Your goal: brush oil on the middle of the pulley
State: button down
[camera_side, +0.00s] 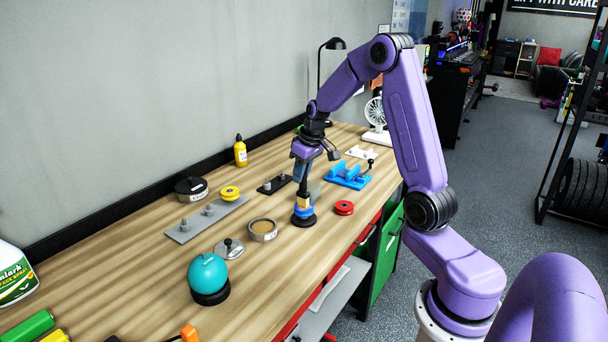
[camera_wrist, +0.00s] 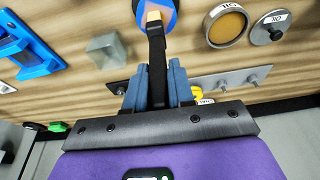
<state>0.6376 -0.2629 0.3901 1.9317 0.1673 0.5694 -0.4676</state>
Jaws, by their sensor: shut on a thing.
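My gripper (camera_side: 300,178) points down over the table and is shut on a brush with a dark handle (camera_wrist: 156,62). In the wrist view the blue fingers (camera_wrist: 158,78) clasp the handle. The brush's tan end (camera_wrist: 153,17) lies over a blue pulley (camera_wrist: 168,18); whether it touches is hard to tell. In the side view the blue pulley (camera_side: 301,213) sits on a black base beneath the brush. An open oil tin (camera_side: 263,230) with tan contents stands left of it, also in the wrist view (camera_wrist: 226,25). Its lid (camera_side: 229,249) lies beside it.
A red pulley (camera_side: 344,208) and a blue bracket (camera_side: 347,178) lie to the right. A grey plate with pegs (camera_side: 206,221), yellow pulley (camera_side: 229,193), dark round tin (camera_side: 190,188) and yellow bottle (camera_side: 240,152) are behind. A teal ball (camera_side: 208,272) stands nearer the camera.

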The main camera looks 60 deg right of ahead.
notch_tip(320, 180, up, 8)
jog(key=w, duration=0.1)
jog(key=shift+w+d, duration=0.15)
jog(key=shift+d, duration=0.2)
dwell(0.3)
dwell(0.5)
